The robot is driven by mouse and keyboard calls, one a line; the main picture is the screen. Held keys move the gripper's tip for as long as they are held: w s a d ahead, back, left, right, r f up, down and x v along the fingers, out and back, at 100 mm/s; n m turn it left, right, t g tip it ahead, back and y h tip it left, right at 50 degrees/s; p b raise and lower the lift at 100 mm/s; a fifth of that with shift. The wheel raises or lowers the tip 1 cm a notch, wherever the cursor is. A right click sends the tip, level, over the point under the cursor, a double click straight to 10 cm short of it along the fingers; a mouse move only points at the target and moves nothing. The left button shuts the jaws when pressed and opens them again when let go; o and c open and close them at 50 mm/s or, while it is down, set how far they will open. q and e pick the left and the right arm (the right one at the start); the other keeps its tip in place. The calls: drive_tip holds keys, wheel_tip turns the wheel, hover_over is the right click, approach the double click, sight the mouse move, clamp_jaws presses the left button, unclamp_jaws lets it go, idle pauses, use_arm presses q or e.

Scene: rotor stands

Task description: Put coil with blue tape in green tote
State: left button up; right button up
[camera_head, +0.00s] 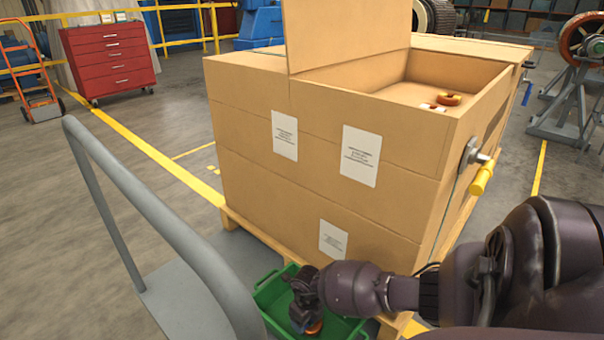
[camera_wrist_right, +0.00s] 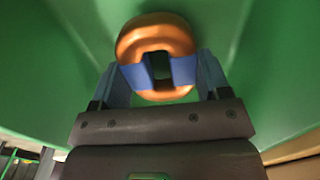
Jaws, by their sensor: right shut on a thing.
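The coil with blue tape (camera_wrist_right: 155,35) is a copper-orange ring with a blue band across it. In the right wrist view my right gripper (camera_wrist_right: 160,76) is shut on it, with a finger at each side of the taped part. Green walls of the green tote (camera_head: 267,297) surround the coil in that view. In the head view my right gripper (camera_head: 309,320) points down inside the tote, and only a small orange part of the coil shows below it. I cannot tell whether the coil touches the tote floor. My left gripper is not in view.
A grey rail (camera_head: 150,205) stands left of the tote. A red tool chest (camera_head: 110,62) is at the back left. The floor at left is open.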

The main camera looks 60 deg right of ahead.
drive_tip(key=shift+s+f, duration=0.15)
drive_tip(key=shift+f, duration=0.65)
drive_tip(key=shift+w+r, duration=0.2)
drive_tip(key=shift+r, duration=0.1)
drive_tip(key=shift+f, duration=0.2)
drive_tip(key=o, duration=1.1)
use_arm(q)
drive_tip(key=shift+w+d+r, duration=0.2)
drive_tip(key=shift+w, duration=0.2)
use_arm(e)
drive_tip(key=shift+r, duration=0.1)
